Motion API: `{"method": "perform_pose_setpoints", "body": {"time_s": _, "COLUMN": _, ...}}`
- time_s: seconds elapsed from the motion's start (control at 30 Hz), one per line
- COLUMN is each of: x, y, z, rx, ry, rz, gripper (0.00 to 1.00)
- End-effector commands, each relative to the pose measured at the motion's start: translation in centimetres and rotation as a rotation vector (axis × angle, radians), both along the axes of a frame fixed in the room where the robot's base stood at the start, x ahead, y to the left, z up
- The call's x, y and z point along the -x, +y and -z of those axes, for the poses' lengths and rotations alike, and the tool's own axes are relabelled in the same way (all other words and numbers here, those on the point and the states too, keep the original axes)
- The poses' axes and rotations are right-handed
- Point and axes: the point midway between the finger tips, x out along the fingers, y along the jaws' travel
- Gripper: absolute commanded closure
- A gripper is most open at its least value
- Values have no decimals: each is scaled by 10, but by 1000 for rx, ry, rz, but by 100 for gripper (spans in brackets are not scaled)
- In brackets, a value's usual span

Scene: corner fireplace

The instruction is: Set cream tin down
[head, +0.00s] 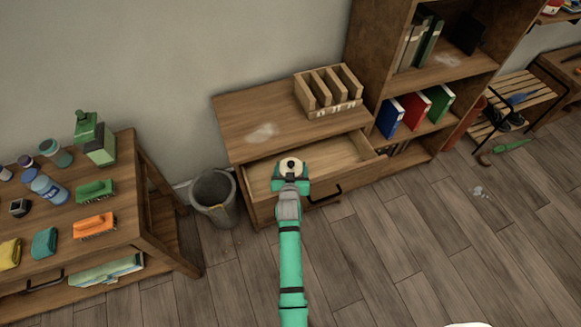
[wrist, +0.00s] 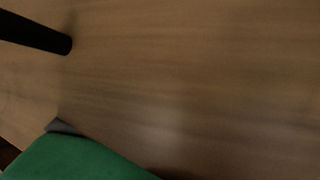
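My gripper (head: 291,182) is at the front of the open drawer (head: 345,155) of the low wooden cabinet, left of the drawer's black handle (head: 325,197). A round cream shape with a dark centre (head: 291,165) shows at my gripper. I cannot tell whether it is the cream tin or part of my wrist. No other cream tin is clear. The fingers are hidden in the head view. The wrist view shows a close wooden surface (wrist: 190,85), a black rod at the upper left and a green part at the lower left.
A wooden slotted rack (head: 328,91) stands on the cabinet top, with bare room to its left. A grey bin (head: 213,197) is left of the cabinet. A bookshelf (head: 445,72) stands to the right. A cluttered table (head: 128,205) is at the left.

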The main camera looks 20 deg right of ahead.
Motion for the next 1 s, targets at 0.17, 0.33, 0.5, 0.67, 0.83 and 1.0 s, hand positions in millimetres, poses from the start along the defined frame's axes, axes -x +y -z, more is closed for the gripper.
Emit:
{"method": "perform_pose_setpoints", "body": {"time_s": 0.17, "x": -1, "y": 2, "z": 0, "rx": 0, "ry": 0, "rz": -3, "gripper": 11}}
{"method": "perform_pose_setpoints", "body": {"time_s": 0.33, "x": -1, "y": 3, "z": 0, "rx": 0, "ry": 0, "rz": -4, "gripper": 11}}
{"method": "perform_pose_setpoints", "body": {"time_s": 0.5, "x": 4, "y": 5, "z": -5, "rx": -2, "ry": -1, "rz": -4, "gripper": 11}}
{"method": "perform_pose_setpoints", "body": {"time_s": 0.67, "x": 24, "y": 11, "z": -14, "rx": -3, "ry": -1, "rz": -2, "gripper": 11}}
{"method": "perform_pose_setpoints", "body": {"time_s": 0.83, "x": 54, "y": 22, "z": -30, "rx": -2, "ry": -1, "rz": -2, "gripper": 11}}
{"method": "perform_pose_setpoints", "body": {"time_s": 1.0, "x": 79, "y": 31, "z": -43, "rx": -1, "ry": 0, "rz": -2, "gripper": 11}}
